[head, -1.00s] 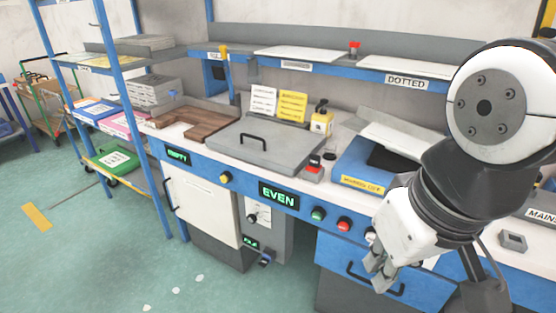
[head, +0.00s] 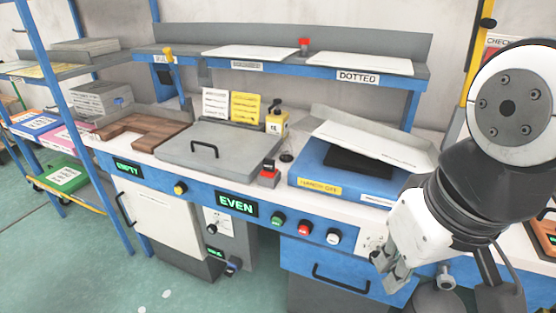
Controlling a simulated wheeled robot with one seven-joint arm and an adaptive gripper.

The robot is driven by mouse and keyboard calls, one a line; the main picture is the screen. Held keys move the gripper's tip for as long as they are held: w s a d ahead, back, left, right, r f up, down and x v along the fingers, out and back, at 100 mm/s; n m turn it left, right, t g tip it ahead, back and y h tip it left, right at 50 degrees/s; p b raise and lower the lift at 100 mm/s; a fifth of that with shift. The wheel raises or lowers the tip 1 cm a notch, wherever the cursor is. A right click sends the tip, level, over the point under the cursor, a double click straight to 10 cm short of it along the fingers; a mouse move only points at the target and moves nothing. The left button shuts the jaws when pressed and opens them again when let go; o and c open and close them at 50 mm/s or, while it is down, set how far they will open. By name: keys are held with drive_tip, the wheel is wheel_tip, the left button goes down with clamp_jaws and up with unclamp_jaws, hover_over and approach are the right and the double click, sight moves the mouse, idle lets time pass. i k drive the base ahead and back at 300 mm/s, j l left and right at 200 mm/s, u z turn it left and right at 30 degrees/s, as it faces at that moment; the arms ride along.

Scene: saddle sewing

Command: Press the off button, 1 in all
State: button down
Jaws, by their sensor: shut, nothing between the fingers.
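A row of round buttons sits on the blue front panel of the workbench in the head view: a green button (head: 278,219), a red button (head: 304,229) and a white one (head: 333,237). No off label is readable on any of them. A small box with a red top (head: 269,168) stands on the bench, right of the grey lidded plate. My gripper (head: 392,279) hangs at the right, in front of the bench and to the right of the white button. It is shut and empty, fingers pointing down, apart from the buttons.
A drawer with a dark handle (head: 340,283) lies below the buttons. A blue tray (head: 310,172) is on the bench. Floor at the lower left is clear.

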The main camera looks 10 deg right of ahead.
sight(303, 231)
drive_tip(key=i+j+z, duration=0.15)
drive_tip(key=i+j, duration=0.1)
drive_tip(key=i, duration=0.4)
drive_tip(key=k, duration=1.2)
drive_tip(key=i+j, duration=0.15)
drive_tip(key=j, duration=0.2)
drive_tip(key=i+j, duration=0.1)
drive_tip(key=j, duration=0.25)
drive_tip(key=i+j, duration=0.15)
drive_tip(key=j, duration=0.25)
drive_tip(key=i+j, duration=0.15)
drive_tip(key=j, duration=0.2)
drive_tip(key=i+j, duration=0.1)
drive_tip(key=j, duration=0.25)
drive_tip(key=i+j, duration=0.15)
drive_tip(key=j, duration=0.2)
drive_tip(key=j+u, duration=0.05)
